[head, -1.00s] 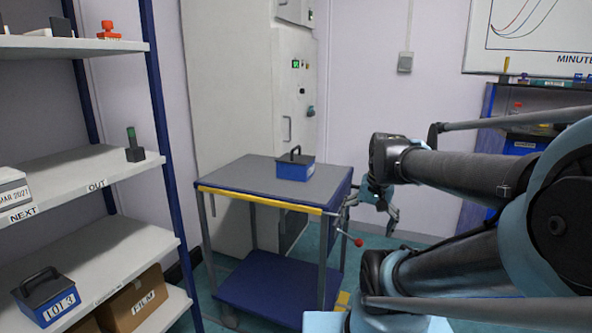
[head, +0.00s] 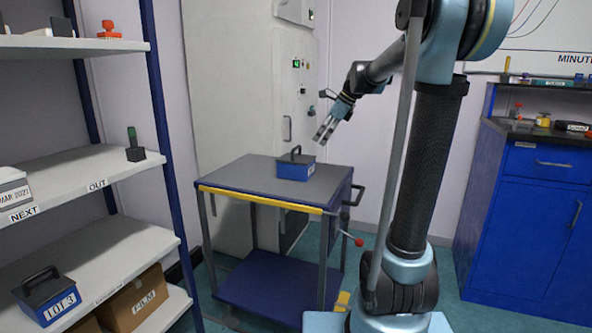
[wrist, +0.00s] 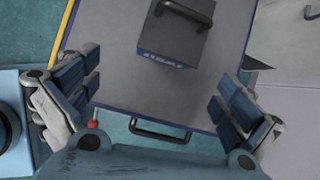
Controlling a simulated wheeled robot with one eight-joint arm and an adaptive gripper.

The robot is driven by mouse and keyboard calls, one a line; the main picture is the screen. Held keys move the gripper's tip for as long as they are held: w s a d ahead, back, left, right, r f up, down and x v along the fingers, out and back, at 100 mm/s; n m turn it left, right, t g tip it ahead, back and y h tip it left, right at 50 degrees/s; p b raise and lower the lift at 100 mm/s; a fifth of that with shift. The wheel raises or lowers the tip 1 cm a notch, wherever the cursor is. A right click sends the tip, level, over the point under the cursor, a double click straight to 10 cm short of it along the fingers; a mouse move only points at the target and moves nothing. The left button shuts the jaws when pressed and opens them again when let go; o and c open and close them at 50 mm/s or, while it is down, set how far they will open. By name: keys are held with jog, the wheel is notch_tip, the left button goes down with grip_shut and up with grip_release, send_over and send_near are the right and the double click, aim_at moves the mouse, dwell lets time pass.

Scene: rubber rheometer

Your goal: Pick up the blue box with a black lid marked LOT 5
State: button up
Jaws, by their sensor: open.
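A blue box with a black lid and a black handle (head: 295,165) sits on the grey top of a blue trolley (head: 235,181). Its label is too small to read in the head view. In the wrist view the box (wrist: 175,38) is at the top centre, seen from above. My gripper (head: 325,132) is open and empty, above and a little to the right of the box, apart from it.
Left shelves (head: 90,165) hold a cardboard box marked FILM (head: 138,298) and small items. A tall grey cabinet (head: 235,100) stands behind the trolley. A blue bench (head: 525,190) is at right. The trolley top around the box is clear.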

aim_at(301, 158)
jog(key=shift+m, duration=0.7)
jog(key=w+a+f, duration=0.1)
jog(key=a+f, duration=0.1)
jog(key=f, duration=0.1)
jog(key=w+a+f, duration=0.2)
jog(key=f, duration=0.1)
jog(key=w+a+f, duration=0.1)
jog(key=a+f, duration=0.2)
jog(key=shift+w+f, duration=0.1)
jog(key=shift+w, duration=0.3)
jog(key=shift+a+x, duration=0.2)
jog(key=shift+x, duration=2.6)
jog(key=shift+w, duration=0.15)
jog(key=c, duration=1.3)
jog(key=shift+c, duration=0.2)
